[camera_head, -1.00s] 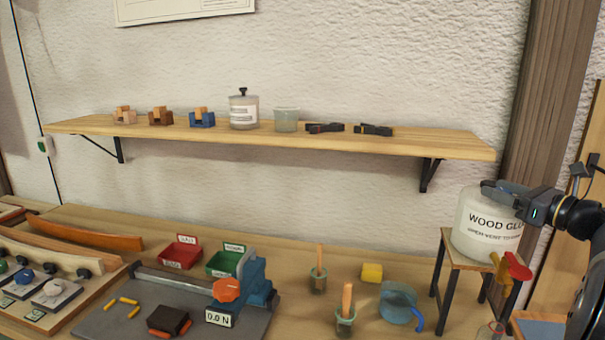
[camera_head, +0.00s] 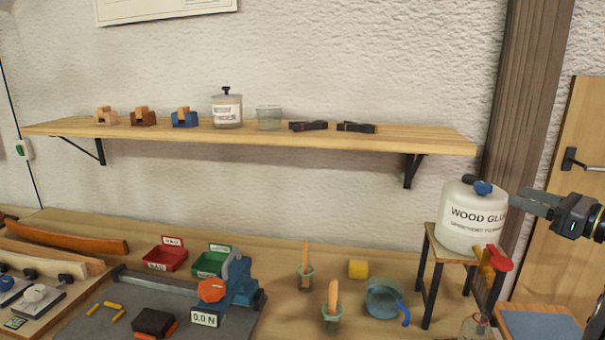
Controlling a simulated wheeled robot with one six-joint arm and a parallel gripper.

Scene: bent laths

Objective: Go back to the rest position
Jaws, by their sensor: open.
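My gripper (camera_head: 530,203) is at the right of the view, open, with nothing seen between its fingers. Its fingertips point left toward the wood glue jar (camera_head: 470,217), just right of it and apparently apart from it. The jar is white with a blue and black cap on top and stands upright on a small wooden stool (camera_head: 432,246) with dark legs. A red tap (camera_head: 498,258) with a yellowish spout sits at the jar's lower right. Most of my arm is outside the right edge.
A wall shelf (camera_head: 240,136) holds small blocks, a lidded jar, a clear cup and two black clamps. On the bench are a red tray (camera_head: 166,256), a green tray (camera_head: 208,264), a blue vise (camera_head: 240,280), brush pots, a yellow block (camera_head: 358,269) and a blue jug (camera_head: 384,300). A door stands at right.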

